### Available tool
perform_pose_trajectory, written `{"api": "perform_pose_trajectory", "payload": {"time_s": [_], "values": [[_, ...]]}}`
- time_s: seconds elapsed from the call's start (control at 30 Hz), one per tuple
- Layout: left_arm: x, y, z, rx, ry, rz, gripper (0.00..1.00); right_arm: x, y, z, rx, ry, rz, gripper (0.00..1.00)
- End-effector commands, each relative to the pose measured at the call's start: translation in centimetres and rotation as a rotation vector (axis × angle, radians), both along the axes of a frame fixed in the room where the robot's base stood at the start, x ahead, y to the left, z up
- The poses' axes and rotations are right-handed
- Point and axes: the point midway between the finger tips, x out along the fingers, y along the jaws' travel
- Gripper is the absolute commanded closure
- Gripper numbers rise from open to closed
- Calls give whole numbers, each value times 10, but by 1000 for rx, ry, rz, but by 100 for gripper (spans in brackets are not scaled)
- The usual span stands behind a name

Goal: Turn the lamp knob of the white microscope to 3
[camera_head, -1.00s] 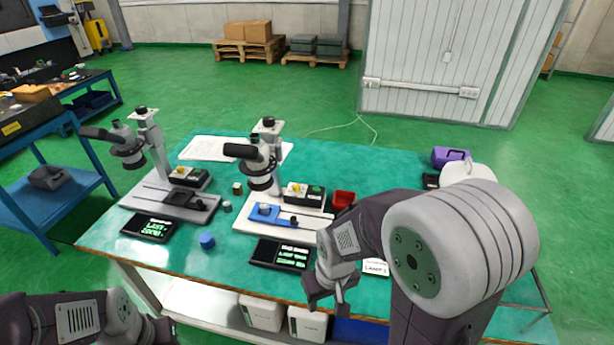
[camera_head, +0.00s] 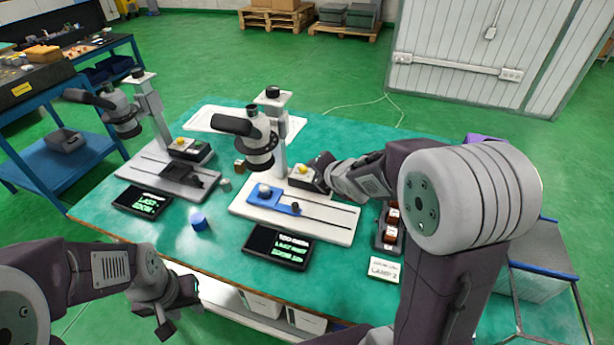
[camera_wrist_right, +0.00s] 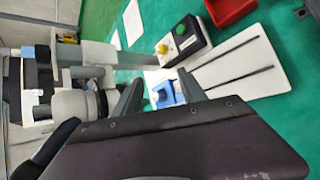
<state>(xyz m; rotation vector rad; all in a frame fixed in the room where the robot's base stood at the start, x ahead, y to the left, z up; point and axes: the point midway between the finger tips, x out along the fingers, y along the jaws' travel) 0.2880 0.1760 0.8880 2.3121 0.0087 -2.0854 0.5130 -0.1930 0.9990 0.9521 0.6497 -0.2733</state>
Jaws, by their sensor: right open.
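The white microscope (camera_head: 260,140) stands mid-table on a white base (camera_head: 340,225). Its control box (camera_head: 303,180) carries a yellow knob (camera_head: 303,169); the dial setting is too small to read. The box also shows in the right wrist view (camera_wrist_right: 190,45), with its yellow knob (camera_wrist_right: 162,48) and a green one (camera_wrist_right: 181,29). My right gripper (camera_head: 322,163) is beside the box, partly hidden by my arm. In the wrist view its fingers (camera_wrist_right: 160,88) are apart and empty, with a blue holder seen between them. My left gripper (camera_head: 175,312) hangs before the table's front edge.
A grey microscope (camera_head: 125,120) with its own box stands at left. A black display (camera_head: 279,247), a blue cap (camera_head: 199,222) and a card marked LAMP (camera_head: 385,269) lie in front. A red tray (camera_wrist_right: 228,10) is beyond the white base.

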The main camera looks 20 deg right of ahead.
Motion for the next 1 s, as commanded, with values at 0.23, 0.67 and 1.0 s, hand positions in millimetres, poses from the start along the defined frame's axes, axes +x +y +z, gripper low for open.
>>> {"api": "perform_pose_trajectory", "payload": {"time_s": [0.23,0.67,1.0], "values": [[-1,0,-133,0,2,0,64,75,-9,-75,-748,-396,659,51],[0,0,-149,0,0,0,64,89,-25,-100,-828,-413,707,51],[-1,0,-147,0,1,0,64,148,-8,-125,-827,-410,705,51]]}}
